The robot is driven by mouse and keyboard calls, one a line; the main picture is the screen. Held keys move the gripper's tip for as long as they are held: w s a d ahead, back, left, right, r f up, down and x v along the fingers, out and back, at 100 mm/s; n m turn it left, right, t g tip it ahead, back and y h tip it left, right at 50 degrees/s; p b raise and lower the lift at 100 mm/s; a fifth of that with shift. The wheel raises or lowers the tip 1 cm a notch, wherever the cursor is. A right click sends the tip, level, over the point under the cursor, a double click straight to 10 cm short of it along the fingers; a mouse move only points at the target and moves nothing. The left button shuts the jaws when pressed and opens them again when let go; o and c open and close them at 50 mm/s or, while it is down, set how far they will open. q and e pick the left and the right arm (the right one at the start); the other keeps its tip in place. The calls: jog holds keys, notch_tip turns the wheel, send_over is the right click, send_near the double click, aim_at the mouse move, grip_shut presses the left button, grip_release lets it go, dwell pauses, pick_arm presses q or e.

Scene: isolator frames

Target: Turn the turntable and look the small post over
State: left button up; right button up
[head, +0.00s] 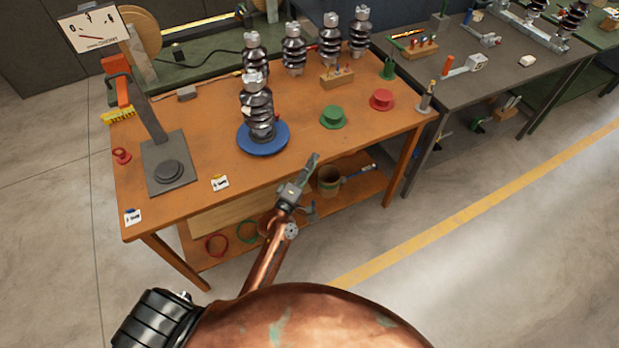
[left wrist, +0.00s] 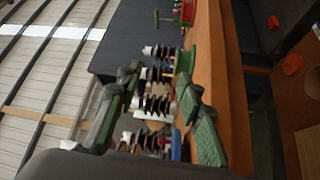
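The turntable is a blue disc (head: 284,138) on the orange workbench, left of its middle. A dark ribbed post (head: 258,108) with a grey metal cap stands upright on it. My left gripper (head: 313,184) is in front of the bench's front edge, right of and nearer than the turntable, apart from both. Its two fingers are spread with nothing between them. In the left wrist view, turned sideways, the open fingers (left wrist: 160,82) frame several ribbed posts farther off. A blue edge (left wrist: 176,145) shows beside the lowest post (left wrist: 146,141), partly hidden by my gripper. My right gripper is not in view.
Several similar posts (head: 293,50) stand along the back of the orange bench (head: 200,118). A grey stand (head: 168,165) with a dial (head: 94,29) is at left. Green (head: 333,118) and red (head: 381,100) flanged pieces lie to the right. The bench front between turntable and edge is clear.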

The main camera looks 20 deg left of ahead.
pick_arm(q)
jog(key=shift+s+d+f+m+g+h, duration=0.3)
jog(key=shift+s+f+m, duration=0.3)
jog(key=shift+s, duration=0.15)
jog(key=shift+s+d+f+m+g+h, duration=0.2)
jog(key=shift+s+f+m+g+h, duration=0.1)
jog(key=shift+s+f+m, duration=0.4)
jog(key=shift+r, duration=0.1)
